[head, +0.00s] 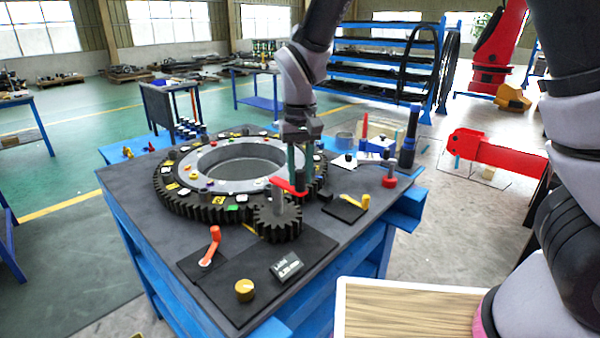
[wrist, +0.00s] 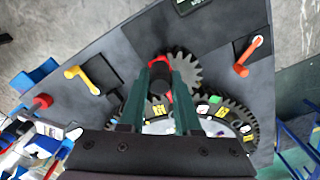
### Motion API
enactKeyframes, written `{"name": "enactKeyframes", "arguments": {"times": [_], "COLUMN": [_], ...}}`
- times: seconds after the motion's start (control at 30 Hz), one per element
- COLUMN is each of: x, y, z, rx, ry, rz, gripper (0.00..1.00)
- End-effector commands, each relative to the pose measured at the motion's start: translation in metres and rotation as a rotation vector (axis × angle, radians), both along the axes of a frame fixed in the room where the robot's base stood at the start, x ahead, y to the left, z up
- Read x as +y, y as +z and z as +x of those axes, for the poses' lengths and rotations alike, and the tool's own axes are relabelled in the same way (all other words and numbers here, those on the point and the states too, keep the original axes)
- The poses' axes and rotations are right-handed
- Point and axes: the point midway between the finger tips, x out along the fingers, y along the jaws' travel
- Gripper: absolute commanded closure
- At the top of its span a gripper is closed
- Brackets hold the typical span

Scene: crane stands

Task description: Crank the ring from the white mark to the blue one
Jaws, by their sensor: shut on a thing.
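The large dark toothed ring (head: 180,203) lies on the workbench, with coloured marks around its top face. Several marks are whitish; I cannot tell for sure which is blue. The small dark pinion gear (head: 278,222) meets the ring's near right edge and also shows in the wrist view (wrist: 187,68). A red crank (head: 287,187) sits above the pinion. My gripper (head: 298,178) points down at the crank's outer end. In the wrist view my gripper (wrist: 162,75) is shut on the crank's dark grip, which its green fingers partly hide.
On the bench are an orange crank (head: 212,245), a yellow crank (head: 358,204), a yellow knob (head: 244,290) and a dark label block (head: 287,266). A red knob (head: 389,181) and a blue post (head: 409,138) stand at the right.

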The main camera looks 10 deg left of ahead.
Motion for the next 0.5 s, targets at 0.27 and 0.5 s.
{"name": "enactKeyframes", "arguments": {"times": [0.27,0.5], "x": [-0.002,-0.0056], "y": [0.0009,0.001], "z": [0.0042,0.0107], "rx": [-0.003,-0.004], "ry": [0.037,0.113], "rz": [0.001,0.002], "gripper": [1.0,1.0]}}
